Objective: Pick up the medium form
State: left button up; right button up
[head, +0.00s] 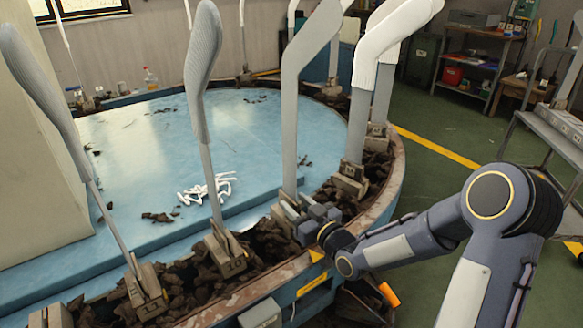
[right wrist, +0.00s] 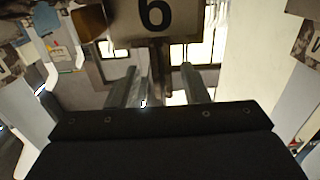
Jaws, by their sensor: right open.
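A bare grey flat form (head: 291,115) stands upright in a base on the round table's rim, near the middle of the head view. I cannot tell from its looks whether it is the medium form. My right gripper (head: 299,210) is low at this form's base and hides part of it. In the right wrist view its two fingers (right wrist: 158,90) are apart, with a narrow upright part between them. A block marked 6 (right wrist: 155,18) is just beyond the fingertips. I cannot tell whether the fingers touch anything. My left gripper is out of view.
Grey-socked forms (head: 203,75) (head: 45,95) stand to the left, and white-socked forms (head: 375,60) to the right, close to my right arm. The blue round table (head: 120,150) holds white pieces (head: 207,188). Dark debris fills its rim trough. A grey cart (head: 560,125) stands right.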

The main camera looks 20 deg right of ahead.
aim_at(283, 193)
jog(key=x, duration=0.3)
jog(key=shift+w+a, duration=0.25)
jog(key=shift+r, duration=0.1)
grip_shut()
